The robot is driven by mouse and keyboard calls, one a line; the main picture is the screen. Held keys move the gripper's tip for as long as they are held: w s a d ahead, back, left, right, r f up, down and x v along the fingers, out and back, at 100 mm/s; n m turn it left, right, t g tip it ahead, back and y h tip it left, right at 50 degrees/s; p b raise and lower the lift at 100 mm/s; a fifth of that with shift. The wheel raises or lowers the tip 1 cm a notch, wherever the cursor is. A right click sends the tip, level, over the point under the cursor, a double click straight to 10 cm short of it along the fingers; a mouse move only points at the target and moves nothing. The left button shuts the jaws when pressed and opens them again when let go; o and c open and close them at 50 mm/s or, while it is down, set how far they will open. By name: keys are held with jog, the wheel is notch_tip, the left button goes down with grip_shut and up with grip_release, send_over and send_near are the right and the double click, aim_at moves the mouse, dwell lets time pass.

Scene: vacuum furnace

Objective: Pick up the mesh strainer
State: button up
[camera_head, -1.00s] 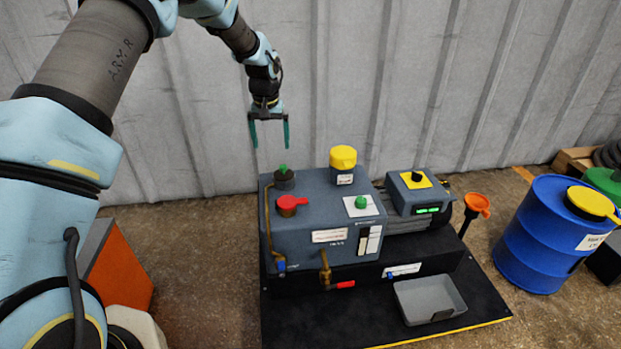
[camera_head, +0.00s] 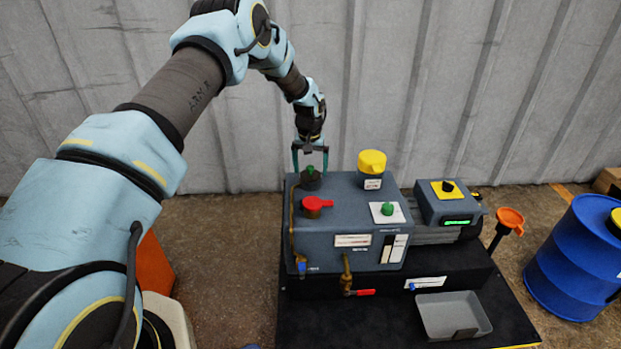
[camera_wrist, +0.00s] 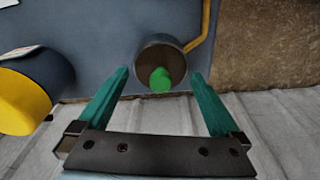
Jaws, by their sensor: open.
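A dark round fitting with a green knob (camera_head: 311,182) stands on the top left rear of the grey pump housing (camera_head: 345,218). It may be the mesh strainer, but no mesh can be made out. My gripper (camera_head: 310,168) is open directly above it, with a teal finger to each side of the knob. In the wrist view, the green knob (camera_wrist: 160,80) and its dark fitting (camera_wrist: 158,52) lie between the open fingers (camera_wrist: 160,74). Nothing is held, and I cannot tell whether a finger touches.
A grey tray (camera_head: 453,313) sits front right. A corrugated wall rises behind.

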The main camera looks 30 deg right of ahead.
jog(key=shift+f, duration=0.15)
jog(key=c, duration=1.2)
